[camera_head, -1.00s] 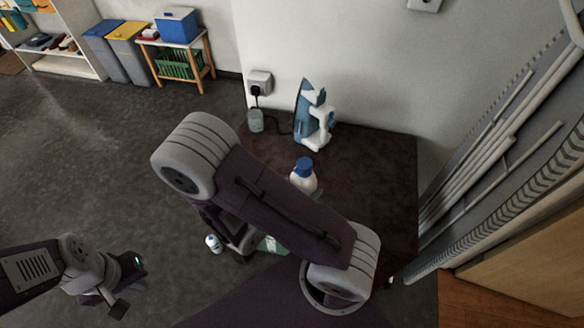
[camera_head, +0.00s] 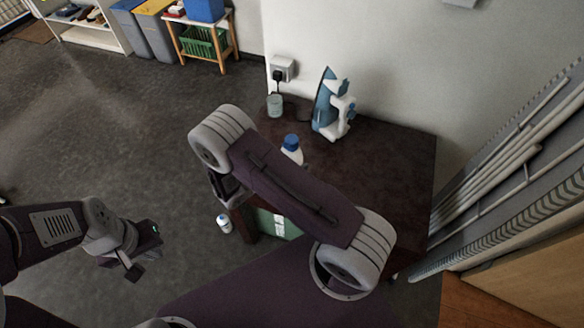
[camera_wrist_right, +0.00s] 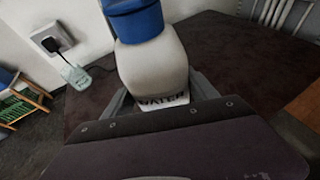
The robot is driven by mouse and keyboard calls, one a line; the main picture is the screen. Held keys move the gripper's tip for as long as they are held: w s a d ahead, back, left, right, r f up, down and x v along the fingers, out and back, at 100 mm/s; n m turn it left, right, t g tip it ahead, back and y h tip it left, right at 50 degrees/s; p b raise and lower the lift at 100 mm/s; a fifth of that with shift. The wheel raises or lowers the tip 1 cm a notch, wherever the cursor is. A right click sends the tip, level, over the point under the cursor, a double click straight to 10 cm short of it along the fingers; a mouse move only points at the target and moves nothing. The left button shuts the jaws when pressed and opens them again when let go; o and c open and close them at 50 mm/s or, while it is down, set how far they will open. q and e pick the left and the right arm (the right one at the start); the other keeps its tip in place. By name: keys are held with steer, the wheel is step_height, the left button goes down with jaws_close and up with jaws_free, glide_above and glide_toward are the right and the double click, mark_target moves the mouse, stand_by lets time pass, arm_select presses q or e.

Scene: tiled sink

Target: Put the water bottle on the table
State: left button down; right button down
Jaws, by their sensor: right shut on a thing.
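The water bottle is white with a blue cap (camera_head: 291,142). In the head view my right arm hides its lower part, and its top shows against the dark table (camera_head: 385,160). In the right wrist view the bottle (camera_wrist_right: 152,68) stands large between the fingers, with "WATER" printed low on it. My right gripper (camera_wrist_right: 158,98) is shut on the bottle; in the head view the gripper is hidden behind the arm. I cannot tell whether the bottle's base touches the tabletop. My left gripper (camera_head: 146,252) is at the lower left over the floor, away from the table, with nothing visible in it.
A blue and white iron (camera_head: 333,108) stands on the table near the wall, with a small cup (camera_head: 275,105) at the back left corner. A small white bottle (camera_head: 224,223) is on the floor left of the table. The table's right side is clear.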

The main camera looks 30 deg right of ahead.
steer(key=shift+f, duration=1.95)
steer(key=shift+f, duration=0.1)
steer(key=shift+c, duration=1.2)
jaws_free()
